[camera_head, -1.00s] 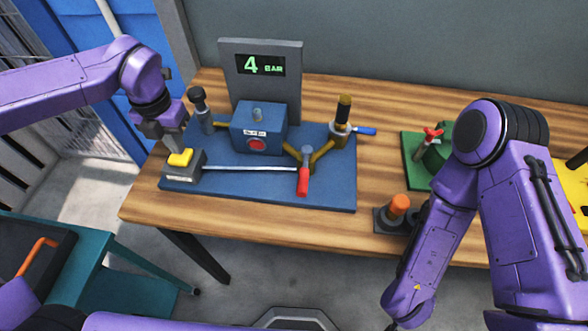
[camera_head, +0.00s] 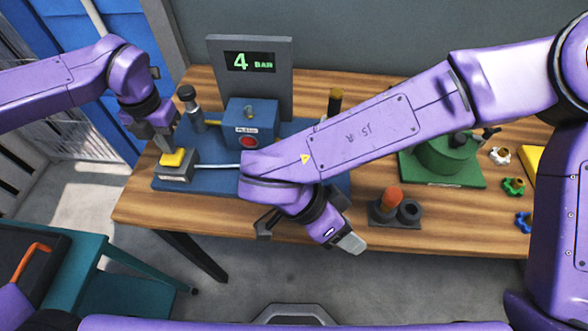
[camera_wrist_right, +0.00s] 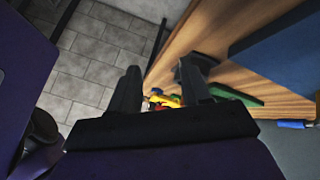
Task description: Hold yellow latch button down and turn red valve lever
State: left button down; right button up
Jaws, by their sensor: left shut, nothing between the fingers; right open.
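The yellow latch button (camera_head: 173,157) sits on a grey block at the near left corner of the blue board (camera_head: 200,181). My left gripper (camera_head: 172,146) is shut and empty, its tips at the button's far edge. I cannot tell whether they press it down. The red valve lever is hidden behind my right arm in the head view. My right gripper (camera_head: 349,243) is open and empty, out over the table's front edge and pointing right. Its two fingers also show apart in the right wrist view (camera_wrist_right: 158,88).
The panel (camera_head: 250,62) reads 4 bar. A blue box (camera_head: 250,119) with a red button stands before it. Right of the board are an orange-capped post (camera_head: 389,198), a green fixture (camera_head: 442,155) and loose coloured caps (camera_head: 513,187). A teal cart (camera_head: 120,290) is at lower left.

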jog(key=w+a+r+n+y, duration=0.5)
jog(key=w+a+r+n, duration=0.6)
jog(key=r, duration=0.2)
jog(key=shift+a+n+t+y, duration=0.2)
jog(key=shift+n+t+y, duration=0.1)
jog(key=shift+n+t, duration=0.1)
jog(key=f, duration=0.4)
jog(key=d+f, duration=0.1)
jog(key=f, duration=0.3)
jog(key=d+f, duration=0.1)
jog(key=f, duration=0.2)
jog(key=shift+d+f, duration=0.2)
jog(key=shift+f, duration=0.2)
grip_shut()
